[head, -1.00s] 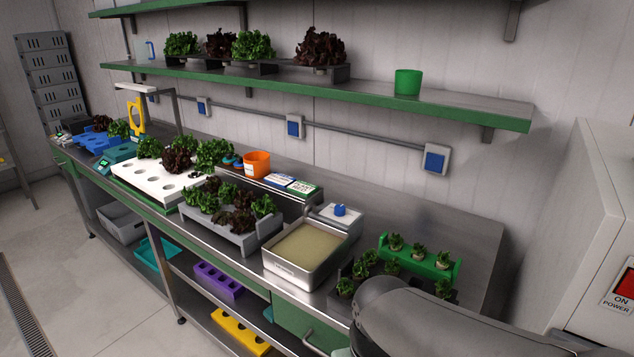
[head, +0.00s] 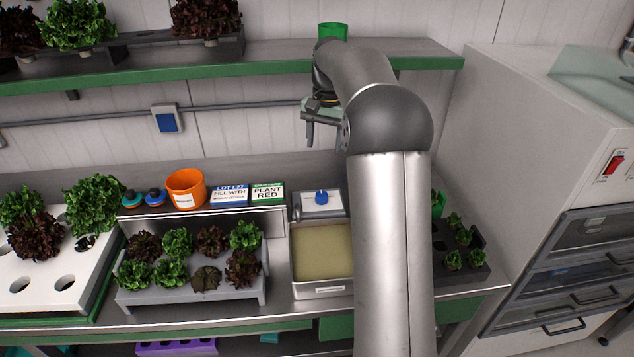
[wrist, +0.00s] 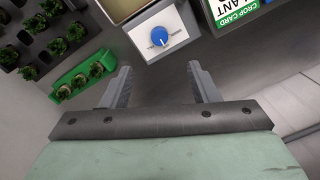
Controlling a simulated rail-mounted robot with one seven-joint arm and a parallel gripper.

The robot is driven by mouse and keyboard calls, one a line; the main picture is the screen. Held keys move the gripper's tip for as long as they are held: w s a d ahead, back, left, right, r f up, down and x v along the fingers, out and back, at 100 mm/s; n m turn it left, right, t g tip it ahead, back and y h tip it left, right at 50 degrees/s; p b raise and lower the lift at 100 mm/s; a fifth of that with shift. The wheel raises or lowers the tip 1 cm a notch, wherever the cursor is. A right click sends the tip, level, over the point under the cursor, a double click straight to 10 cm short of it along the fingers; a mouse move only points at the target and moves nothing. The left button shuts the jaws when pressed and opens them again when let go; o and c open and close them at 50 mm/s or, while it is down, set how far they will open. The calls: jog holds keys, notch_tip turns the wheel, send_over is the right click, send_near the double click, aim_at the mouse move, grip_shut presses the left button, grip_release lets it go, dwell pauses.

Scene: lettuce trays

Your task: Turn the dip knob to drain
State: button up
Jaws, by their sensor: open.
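The dip knob (head: 321,197) is a blue dial on a white box (head: 315,209) just behind the metal dip basin (head: 320,290). In the wrist view the knob (wrist: 160,37) shows at the top centre, beyond my fingers, with a light pointer mark and small labels too small to read. My gripper (wrist: 162,85) is open and empty, with its two grey fingers apart. In the head view my gripper (head: 308,128) hangs above and slightly left of the knob, clear of it. The basin holds a tan liquid or fill.
Two cards, including a green "PLANT RED" card (head: 268,192), and an orange pot (head: 186,188) stand left of the knob. A grey lettuce tray (head: 190,296) is left of the basin. The green shelf (head: 230,66) hangs above. A green seedling holder (wrist: 82,76) lies right of the basin.

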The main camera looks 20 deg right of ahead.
jog(key=d, duration=0.1)
jog(key=p, duration=0.2)
send_near(322, 194)
notch_tip(322, 194, down, 9)
jog(key=shift+w+a+r, duration=0.1)
jog(key=shift+w+r, duration=0.05)
jog(key=c, duration=1)
